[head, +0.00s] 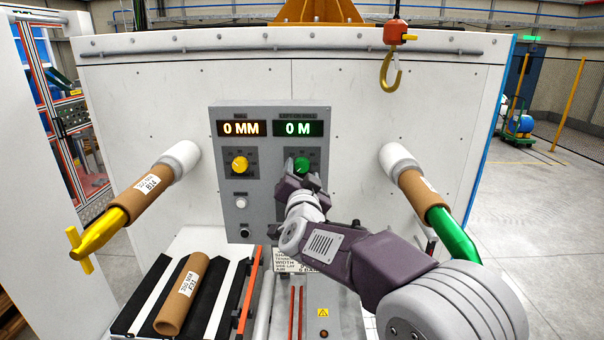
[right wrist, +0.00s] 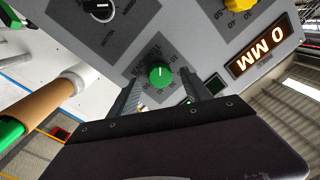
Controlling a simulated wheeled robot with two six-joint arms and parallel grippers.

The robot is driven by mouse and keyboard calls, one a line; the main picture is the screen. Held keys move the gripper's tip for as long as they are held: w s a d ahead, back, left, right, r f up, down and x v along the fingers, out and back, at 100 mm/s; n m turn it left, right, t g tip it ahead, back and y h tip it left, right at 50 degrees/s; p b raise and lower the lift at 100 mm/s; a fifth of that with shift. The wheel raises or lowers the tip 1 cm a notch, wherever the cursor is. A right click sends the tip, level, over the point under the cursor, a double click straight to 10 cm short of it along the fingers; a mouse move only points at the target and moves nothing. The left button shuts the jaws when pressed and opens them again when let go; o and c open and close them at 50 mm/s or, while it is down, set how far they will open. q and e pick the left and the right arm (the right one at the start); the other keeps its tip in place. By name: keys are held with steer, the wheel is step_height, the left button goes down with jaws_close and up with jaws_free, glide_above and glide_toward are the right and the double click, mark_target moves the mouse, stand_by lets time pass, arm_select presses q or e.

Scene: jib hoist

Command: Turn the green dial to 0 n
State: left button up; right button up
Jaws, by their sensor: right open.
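The green dial (head: 303,163) sits on the grey control panel, under a green-lit display (head: 298,128) that reads 0 M. My right gripper (head: 302,179) is at the dial and covers its lower part in the head view. In the right wrist view the dial (right wrist: 160,73) has a white pointer mark, and the open fingers of my right gripper (right wrist: 163,85) stand on either side of it. A dark gap shows on both sides, so the fingers do not appear to grip it. My left gripper is not in view.
A yellow dial (head: 240,164) sits left of the green one, under an orange display (head: 241,128) reading 0 MM. Brown rolls sit on the left bar (head: 110,228) and right bar (head: 455,235). Another roll (head: 184,292) lies on the tray below. A hook (head: 391,75) hangs upper right.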

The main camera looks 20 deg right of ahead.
steer(key=b+v, duration=0.1)
steer(key=v, duration=0.6)
steer(key=shift+s+b, duration=0.25)
steer(key=shift+b, duration=0.1)
steer(key=shift+f, duration=0.1)
